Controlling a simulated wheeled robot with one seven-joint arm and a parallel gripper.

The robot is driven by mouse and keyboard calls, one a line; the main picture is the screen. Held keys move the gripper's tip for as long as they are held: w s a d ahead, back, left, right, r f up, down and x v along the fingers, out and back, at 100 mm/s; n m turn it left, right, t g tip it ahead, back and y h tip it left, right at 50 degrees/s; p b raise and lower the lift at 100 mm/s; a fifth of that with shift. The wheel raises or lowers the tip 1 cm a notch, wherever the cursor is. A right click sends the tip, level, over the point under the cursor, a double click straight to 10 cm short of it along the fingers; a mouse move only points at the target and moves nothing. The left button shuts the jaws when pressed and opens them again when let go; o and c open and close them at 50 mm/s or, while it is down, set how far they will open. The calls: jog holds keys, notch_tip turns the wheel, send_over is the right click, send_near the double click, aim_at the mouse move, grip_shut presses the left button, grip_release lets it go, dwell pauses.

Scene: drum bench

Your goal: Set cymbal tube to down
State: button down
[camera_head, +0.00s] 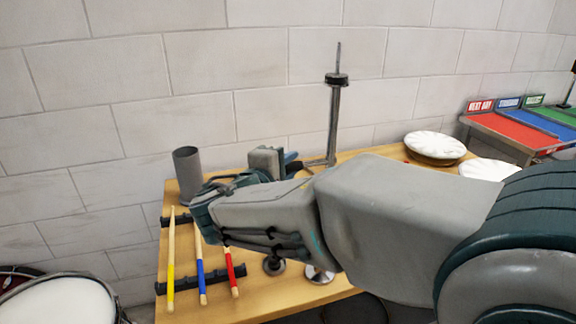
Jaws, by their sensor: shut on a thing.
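The cymbal tube (334,125) stands upright at the back of the wooden bench. It is a grey metal post with a black disc (336,80) near its top and a thin rod above. My gripper (296,164) is at the left of the post's foot, low over the bench, and points right toward it. The gripper is shut on a part low on the cymbal tube. The fingertips are small and dark here, and my forearm and wrist cover much of the area in front, so the exact contact is hard to see.
A grey cup (187,170) stands at the bench's back left corner. Drumsticks with yellow, blue (201,275) and red bands lie on black racks at the left. White cymbals (435,146) lie at the right, beside a tray (497,132) with coloured lanes. A drum (62,303) stands lower left.

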notch_tip(320, 180, down, 6)
jog(key=b, duration=0.5)
jog(key=shift+b, duration=0.3)
jog(key=shift+f, duration=0.2)
jog(key=c, duration=1.3)
grip_release()
jog(key=shift+r, duration=0.15)
jog(key=shift+s, duration=0.1)
jog(key=v, duration=1.3)
jog(key=shift+s+a, duration=0.25)
jog(key=shift+s, duration=0.05)
jog(key=shift+r, duration=0.1)
